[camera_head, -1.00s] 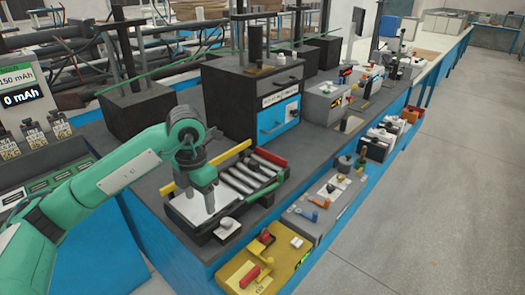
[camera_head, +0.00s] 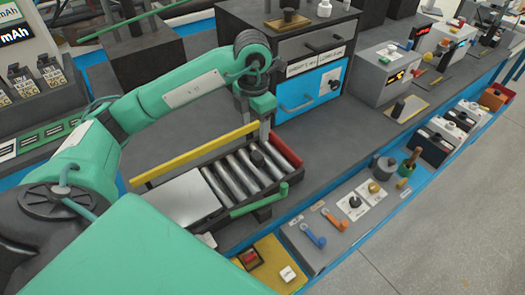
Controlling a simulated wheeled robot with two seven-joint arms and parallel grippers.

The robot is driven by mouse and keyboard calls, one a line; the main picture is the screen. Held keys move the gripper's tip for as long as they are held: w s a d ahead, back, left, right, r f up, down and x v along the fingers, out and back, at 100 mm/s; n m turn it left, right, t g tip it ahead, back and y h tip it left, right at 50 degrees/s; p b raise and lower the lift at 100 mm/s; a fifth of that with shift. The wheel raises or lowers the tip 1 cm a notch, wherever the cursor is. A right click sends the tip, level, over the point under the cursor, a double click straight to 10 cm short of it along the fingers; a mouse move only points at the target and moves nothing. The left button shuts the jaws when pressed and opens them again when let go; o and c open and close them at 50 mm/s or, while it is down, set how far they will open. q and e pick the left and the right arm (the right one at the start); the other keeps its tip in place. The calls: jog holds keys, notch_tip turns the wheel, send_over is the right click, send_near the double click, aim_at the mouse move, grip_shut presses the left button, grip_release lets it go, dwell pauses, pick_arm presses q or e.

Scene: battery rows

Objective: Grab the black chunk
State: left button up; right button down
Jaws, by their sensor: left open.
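A small black chunk (camera_head: 257,159) sits on the metal rollers of the roller tray (camera_head: 222,204), near the red end bar. My left gripper (camera_head: 258,131) points down just above and behind the chunk in the picture. Its jaws are open and nothing shows between them. A gap seems to remain between fingertips and chunk, but the exact distance is hard to tell. My right gripper is not in view.
A yellow bar (camera_head: 195,154) runs along the tray's back edge and a red bar (camera_head: 286,150) closes its right end. A green lever (camera_head: 259,200) lies along the front. A dark cabinet with a blue drawer (camera_head: 309,91) stands behind. A grey panel (camera_head: 338,228) is at right.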

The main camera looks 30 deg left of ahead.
pick_arm(q)
send_over(257, 155)
jog(key=f, duration=0.6)
jog(key=shift+s+a+p, duration=0.1)
jog(key=shift+a+p, duration=0.1)
jog(key=shift+p, duration=0.2)
jog(key=shift+f, duration=0.5)
jog(key=shift+f+p, duration=0.25)
jog(key=shift+p, duration=0.1)
jog(key=f, duration=0.1)
jog(key=f+p, duration=0.1)
jog(key=f, duration=0.1)
jog(key=shift+d+f, duration=0.2)
jog(key=shift+f, duration=0.6)
jog(key=c, duration=1.1)
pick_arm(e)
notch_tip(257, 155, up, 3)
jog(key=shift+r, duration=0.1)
